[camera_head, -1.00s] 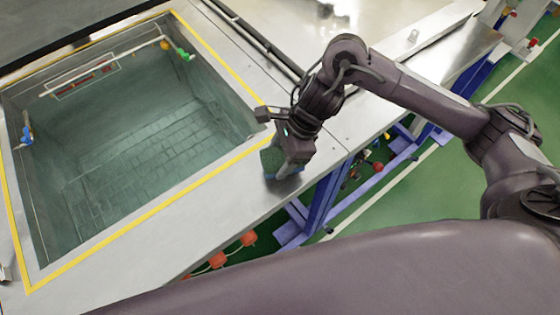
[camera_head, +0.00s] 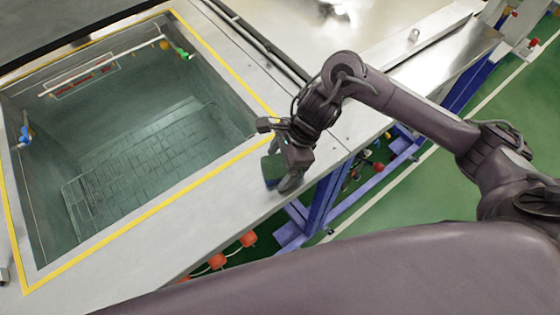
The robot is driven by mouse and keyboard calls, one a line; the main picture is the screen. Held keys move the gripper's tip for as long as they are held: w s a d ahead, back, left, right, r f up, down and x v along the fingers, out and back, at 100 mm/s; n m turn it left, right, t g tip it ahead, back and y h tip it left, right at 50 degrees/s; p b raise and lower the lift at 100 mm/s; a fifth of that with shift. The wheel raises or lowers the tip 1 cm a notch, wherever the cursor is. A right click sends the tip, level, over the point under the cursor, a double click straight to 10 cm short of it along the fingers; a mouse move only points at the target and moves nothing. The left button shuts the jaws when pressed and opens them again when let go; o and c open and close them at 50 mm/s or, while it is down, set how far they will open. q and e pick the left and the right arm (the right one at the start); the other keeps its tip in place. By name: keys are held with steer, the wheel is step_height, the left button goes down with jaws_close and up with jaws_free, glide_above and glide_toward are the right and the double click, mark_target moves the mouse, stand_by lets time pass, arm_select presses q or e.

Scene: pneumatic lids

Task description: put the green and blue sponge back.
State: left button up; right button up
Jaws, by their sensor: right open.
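The green and blue sponge (camera_head: 272,170) stands on the grey metal surface (camera_head: 225,215), near the front corner of the yellow-edged opening. Its dark green side faces me and a thin blue edge shows low down. My right gripper (camera_head: 286,180) is right at the sponge, pointing down, with a finger just to its right. The gripper is open. The arm hides part of the sponge, and I cannot tell whether the fingers touch it. My left gripper is not in view.
A deep tank (camera_head: 140,150) with a yellow border lies to the left. A blue fitting (camera_head: 25,136) and a green fitting (camera_head: 183,54) sit on its walls. Blue frame legs (camera_head: 322,198) and red knobs (camera_head: 217,261) show below the surface's edge.

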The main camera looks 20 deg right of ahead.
steer(key=shift+r, duration=0.1)
steer(key=shift+r+p, duration=0.3)
steer(key=v, duration=1.1)
steer(key=shift+d+r, duration=0.15)
steer(key=shift+r, duration=0.1)
